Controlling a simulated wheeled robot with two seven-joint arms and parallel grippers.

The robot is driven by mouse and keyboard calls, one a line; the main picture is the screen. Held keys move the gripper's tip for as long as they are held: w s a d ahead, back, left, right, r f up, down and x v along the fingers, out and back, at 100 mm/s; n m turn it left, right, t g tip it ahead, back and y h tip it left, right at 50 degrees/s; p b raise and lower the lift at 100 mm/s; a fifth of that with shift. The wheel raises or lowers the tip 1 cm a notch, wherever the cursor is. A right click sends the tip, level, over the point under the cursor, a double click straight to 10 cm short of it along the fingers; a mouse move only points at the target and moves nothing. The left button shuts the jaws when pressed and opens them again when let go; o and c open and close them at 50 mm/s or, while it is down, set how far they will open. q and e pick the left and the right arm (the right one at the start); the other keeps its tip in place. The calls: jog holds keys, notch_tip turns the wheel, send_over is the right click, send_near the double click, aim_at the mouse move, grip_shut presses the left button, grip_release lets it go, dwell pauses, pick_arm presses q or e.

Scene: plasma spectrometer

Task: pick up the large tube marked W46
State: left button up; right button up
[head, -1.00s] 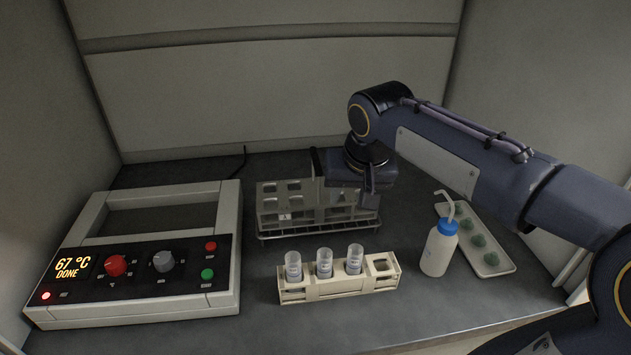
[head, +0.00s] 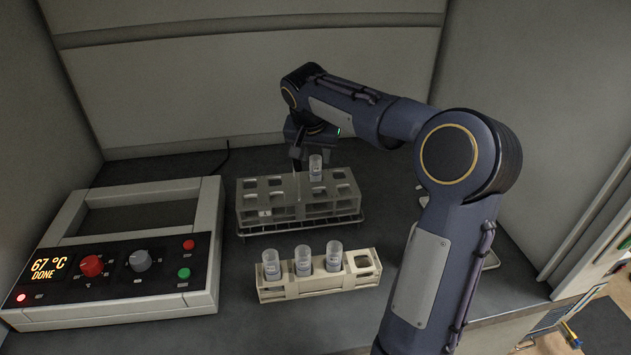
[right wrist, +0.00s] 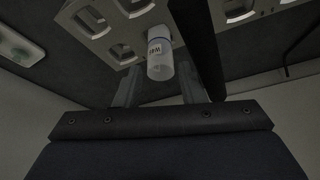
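The large tube (head: 316,168), clear with a white label and blue band, stands up from the back row of the clear rack (head: 284,211). In the right wrist view the tube (right wrist: 159,62) shows label marks that look like W46; its lower part is hidden by the rack. My right gripper (head: 305,160) is just behind and above the tube, partly hidden by its own body. In the right wrist view its two fingers (right wrist: 158,90) are apart, with the tube between their lines and gaps on both sides. My left gripper is out of view.
A beige rack (head: 320,286) in front holds three labelled tubes (head: 303,260) and has an empty slot at right. A heating unit (head: 120,270) reading 67 °C DONE stands at left.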

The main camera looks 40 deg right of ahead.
jog(key=shift+w+d+f, duration=0.1)
jog(key=shift+d+f, duration=0.05)
jog(key=shift+f, duration=0.3)
jog(key=shift+c, duration=0.2)
grip_shut()
jog(key=shift+r, duration=0.15)
